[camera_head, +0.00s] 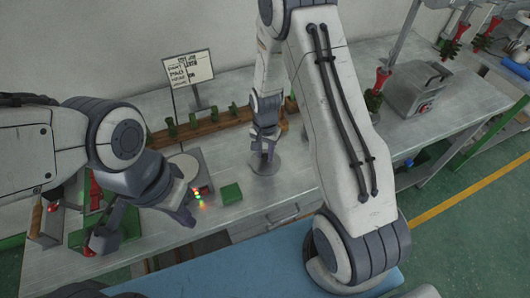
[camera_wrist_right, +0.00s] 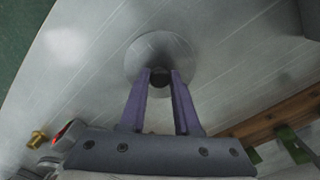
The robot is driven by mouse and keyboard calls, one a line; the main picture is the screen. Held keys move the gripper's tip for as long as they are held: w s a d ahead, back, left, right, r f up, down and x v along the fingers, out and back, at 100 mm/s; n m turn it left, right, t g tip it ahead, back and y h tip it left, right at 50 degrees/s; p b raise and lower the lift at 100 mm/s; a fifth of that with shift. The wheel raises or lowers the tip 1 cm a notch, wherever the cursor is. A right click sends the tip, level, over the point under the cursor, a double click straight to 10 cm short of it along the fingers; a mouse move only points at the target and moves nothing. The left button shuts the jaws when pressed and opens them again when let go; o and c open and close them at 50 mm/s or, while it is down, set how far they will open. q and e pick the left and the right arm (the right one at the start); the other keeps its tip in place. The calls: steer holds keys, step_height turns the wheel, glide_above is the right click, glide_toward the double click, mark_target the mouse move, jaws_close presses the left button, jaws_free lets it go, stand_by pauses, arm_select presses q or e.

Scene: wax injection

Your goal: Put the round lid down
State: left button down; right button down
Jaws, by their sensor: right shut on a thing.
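The round lid (camera_head: 267,166) is a flat grey metal disc with a small dark knob. In the right wrist view the lid (camera_wrist_right: 160,48) lies flat beyond my fingers, and its knob is between the fingertips. My right gripper (camera_head: 264,153) points down and is shut on the knob; it also shows in the right wrist view (camera_wrist_right: 161,80). The lid is at or just above the metal tabletop; I cannot tell whether it touches. My left gripper (camera_head: 187,218) is at the left, near the table's front edge, and its jaw opening is unclear.
A green block (camera_head: 231,193) lies left of the lid. A pale round plate (camera_head: 183,166) and small lights (camera_head: 197,194) are near my left gripper. A wooden rack (camera_head: 212,126) with several green pieces and a sign (camera_head: 188,68) stand behind. Bare tabletop (camera_head: 300,160) lies right of the lid.

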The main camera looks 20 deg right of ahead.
mark_target(265, 156)
steer(key=c, duration=0.6)
jaws_free()
steer(key=shift+r, duration=0.25)
steer(key=shift+w+r, duration=0.1)
steer(key=shift+r, duration=0.25)
step_height(265, 156, up, 10)
steer(key=b, duration=0.2)
steer(key=s+a+r+n, duration=0.8)
steer(key=s+a+n, duration=0.1)
steer(key=s+a, duration=0.3)
steer(key=s+n, duration=0.2)
steer(key=s, duration=0.2)
steer(key=s+a+r+n, duration=0.1)
steer(key=s+n, duration=0.1)
steer(key=s, duration=0.2)
steer(key=s+a+r+n+y, duration=0.1)
steer(key=s+n, duration=0.2)
steer(key=s, duration=0.1)
steer(key=shift+w, duration=0.1)
